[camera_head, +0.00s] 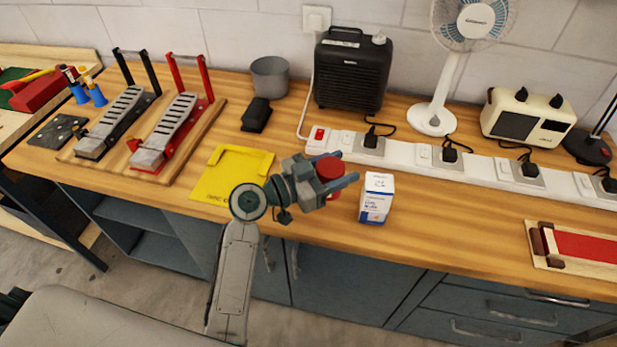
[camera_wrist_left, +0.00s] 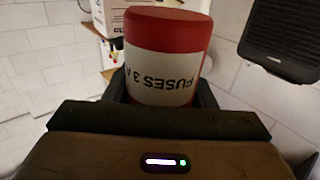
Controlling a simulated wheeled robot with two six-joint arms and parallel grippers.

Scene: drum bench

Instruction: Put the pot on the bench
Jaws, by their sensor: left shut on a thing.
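The pot (camera_head: 329,168) is a small red cylinder with a red lid. In the left wrist view the pot (camera_wrist_left: 168,45) shows a white label reading "FUSES 3 A". My left gripper (camera_head: 337,183) is shut on the pot, its fingers on either side of it. It holds the pot over the front part of the wooden bench (camera_head: 300,222), between the yellow tray and a white box. The gripper hides part of the pot, and I cannot tell whether its base touches the bench. My right gripper is not in view.
A white box (camera_head: 377,198) stands close right of the pot. A yellow tray (camera_head: 215,187) lies left. A white power strip (camera_head: 405,154) runs behind. A grey cup (camera_head: 269,77), black heater (camera_head: 352,75) and fan (camera_head: 433,115) stand farther back.

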